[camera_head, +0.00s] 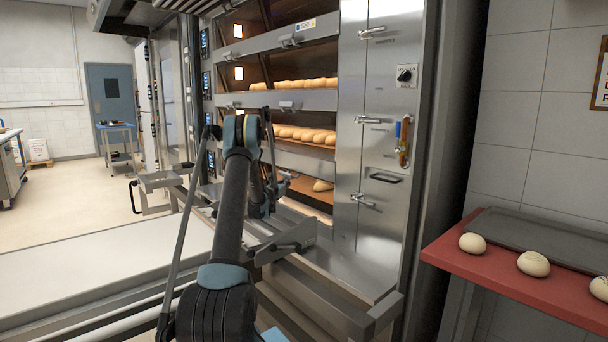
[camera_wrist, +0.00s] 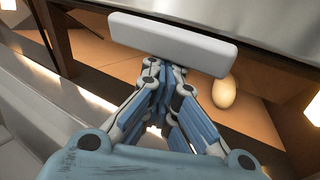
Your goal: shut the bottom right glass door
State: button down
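The bottom oven deck (camera_head: 305,189) shows a lit orange interior with a loaf (camera_head: 322,185) in it. My arm hides much of its front, so I cannot tell how far its glass door stands open. In the wrist view a pale grey handle block (camera_wrist: 170,42) lies across the top, along a bright metal edge (camera_wrist: 250,22). The orange interior and the loaf (camera_wrist: 224,92) show below and behind it. My gripper (camera_wrist: 166,78) has its fingers drawn together, with tips just below the handle block; contact is unclear. In the head view my gripper (camera_head: 262,195) is at the lower deck, partly hidden.
Upper decks hold rows of loaves (camera_head: 305,134). A steel side panel (camera_head: 379,130) with latches stands right of the decks. A metal rail frame (camera_head: 340,310) lies in front. A red table (camera_head: 500,270) with dough balls stands at right. Open floor (camera_head: 70,200) lies at left.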

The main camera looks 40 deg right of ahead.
jog(key=shift+r, duration=1.3)
jog(key=f+v, duration=0.1)
jog(key=v, duration=0.6)
jog(key=shift+a, duration=0.1)
dwell(0.6)
